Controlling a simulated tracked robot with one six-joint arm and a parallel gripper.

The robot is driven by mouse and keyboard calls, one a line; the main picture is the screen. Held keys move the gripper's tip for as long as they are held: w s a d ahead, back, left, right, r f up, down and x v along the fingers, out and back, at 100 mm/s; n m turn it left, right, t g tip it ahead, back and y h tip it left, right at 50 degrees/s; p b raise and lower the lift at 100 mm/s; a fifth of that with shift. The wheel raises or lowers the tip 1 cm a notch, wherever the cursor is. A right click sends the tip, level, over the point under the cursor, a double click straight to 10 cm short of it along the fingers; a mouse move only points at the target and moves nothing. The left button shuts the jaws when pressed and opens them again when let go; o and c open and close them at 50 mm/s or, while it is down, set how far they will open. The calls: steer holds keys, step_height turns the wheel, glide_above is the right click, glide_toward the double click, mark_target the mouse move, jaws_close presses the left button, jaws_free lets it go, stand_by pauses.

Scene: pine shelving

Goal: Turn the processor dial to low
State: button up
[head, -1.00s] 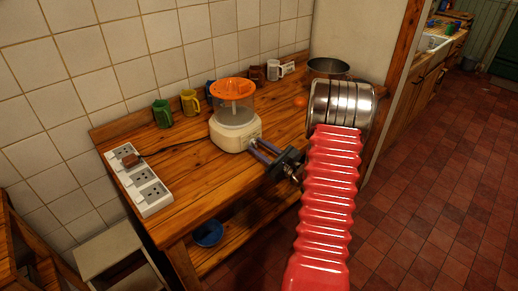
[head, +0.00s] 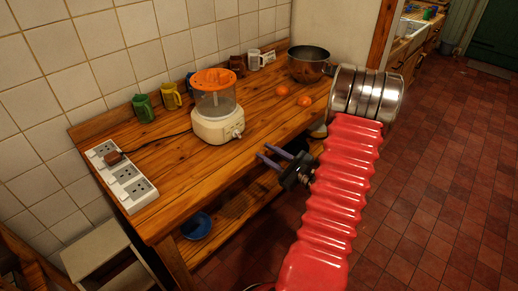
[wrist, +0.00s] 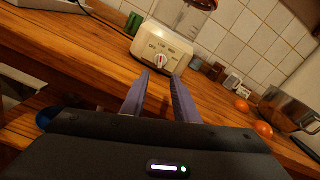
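The food processor (head: 217,127) stands on the wooden worktop, with a cream base, a clear bowl and an orange lid. Its dial (wrist: 161,58) is on the front, a pale knob with a red mark, with small lettering above it; I cannot tell its exact setting. The dial also shows in the head view (head: 237,133). My gripper (head: 264,151) is open and empty, in front of the worktop's edge and apart from the dial. In the wrist view its two purple fingers (wrist: 160,75) stand apart, pointing toward the processor just below the dial.
A power strip (head: 123,178) lies at the worktop's left end. Two oranges (head: 304,102) and a metal pot (head: 309,66) are to the right. A blue bowl (head: 196,226) sits on the lower shelf. The wood before the dial is clear.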

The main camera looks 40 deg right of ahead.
steer(key=shift+s, duration=0.9)
steer(key=shift+f, duration=0.1)
steer(key=s+a+f+n+g+y, duration=0.1)
steer(key=s+a+n+g+y, duration=0.2)
steer(key=a, duration=0.4)
steer(key=s+a+f+n+g+y, duration=0.1)
steer(key=a+n+g+y, duration=0.1)
steer(key=a+n+g, duration=0.4)
steer(key=s+a+f+n+g+y, duration=0.1)
steer(key=s+a+n+g+y, duration=0.2)
steer(key=a, duration=0.5)
steer(key=s+a+r+n+h, duration=0.1)
steer(key=a+r+n+h, duration=0.3)
steer(key=a+r+n, duration=0.4)
steer(key=s+a+r+n+h, duration=0.2)
steer(key=a+r+n+h, duration=0.2)
steer(key=a+r+n, duration=0.4)
step_height(320, 180, up, 4)
steer(key=n, duration=0.3)
steer(key=shift+s+a+n+h, duration=0.25)
steer(key=shift+n+h, duration=0.05)
